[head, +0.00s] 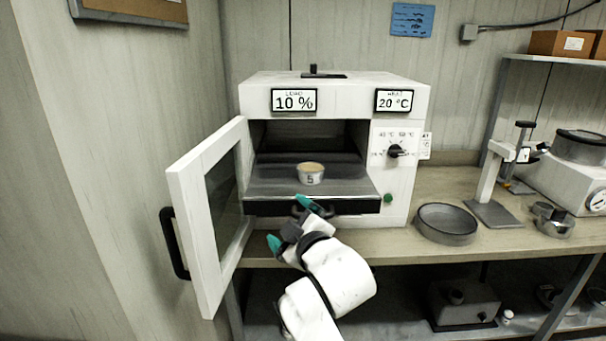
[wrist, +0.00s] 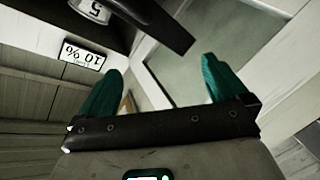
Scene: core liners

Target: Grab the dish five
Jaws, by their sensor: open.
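Dish five (head: 311,174) is a small round metal dish with tan contents and a "5" on its side. In the wrist view part of the dish (wrist: 95,11) shows at the top edge, upside down. My gripper (head: 287,222) is open and empty, with teal fingertips. It is in front of and below the shelf, near the dark handle, apart from the dish. In the wrist view its two teal fingers (wrist: 157,85) are spread with nothing between them.
The white oven (head: 335,90) reads 10 % and 20 °C. Its door (head: 205,215) is swung open on the left. A round grey pan (head: 446,222) stands on the bench right of the oven. A stand (head: 492,185) and a scale (head: 572,180) are farther right.

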